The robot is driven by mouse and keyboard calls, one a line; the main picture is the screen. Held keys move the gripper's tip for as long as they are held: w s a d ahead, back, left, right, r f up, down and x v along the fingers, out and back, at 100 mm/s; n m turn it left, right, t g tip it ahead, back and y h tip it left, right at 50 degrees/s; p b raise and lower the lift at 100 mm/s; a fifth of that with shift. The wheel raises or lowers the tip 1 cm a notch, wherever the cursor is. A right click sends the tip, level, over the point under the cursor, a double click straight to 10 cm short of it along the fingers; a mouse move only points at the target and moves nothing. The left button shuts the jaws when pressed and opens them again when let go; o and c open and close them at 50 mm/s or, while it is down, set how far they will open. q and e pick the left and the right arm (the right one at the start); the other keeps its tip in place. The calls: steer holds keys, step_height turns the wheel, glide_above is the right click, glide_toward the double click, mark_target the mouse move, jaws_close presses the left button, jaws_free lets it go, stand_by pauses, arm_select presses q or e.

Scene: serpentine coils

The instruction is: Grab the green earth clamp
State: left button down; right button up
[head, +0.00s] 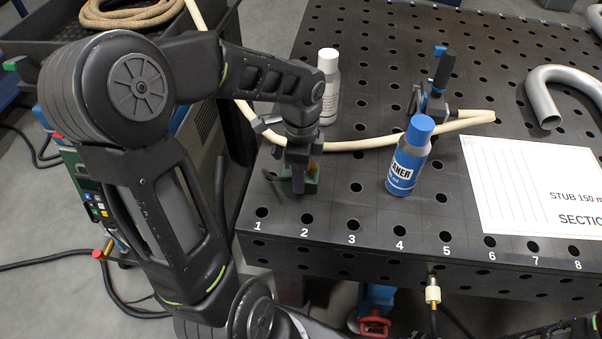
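The green earth clamp (313,184) stands at the table's near left corner, by the holes numbered 1 and 2. My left gripper (298,187) points down right at the clamp, with a dark finger in front of the green body. The gripper and wrist hide much of the clamp. I cannot tell whether the fingers are closed on it or only around it. My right gripper is not in view.
The black perforated table (345,215) holds a blue cleaner bottle (407,160), a white-grey bottle (328,88), a blue-handled clamp (437,85), a white sheet (530,195) and a bent grey pipe (545,95). A cream hose (375,143) runs behind my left gripper.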

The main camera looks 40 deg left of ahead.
arm_select(q)
step_height(320, 180, up, 10)
stand_by(0.5)
stand_by(0.6)
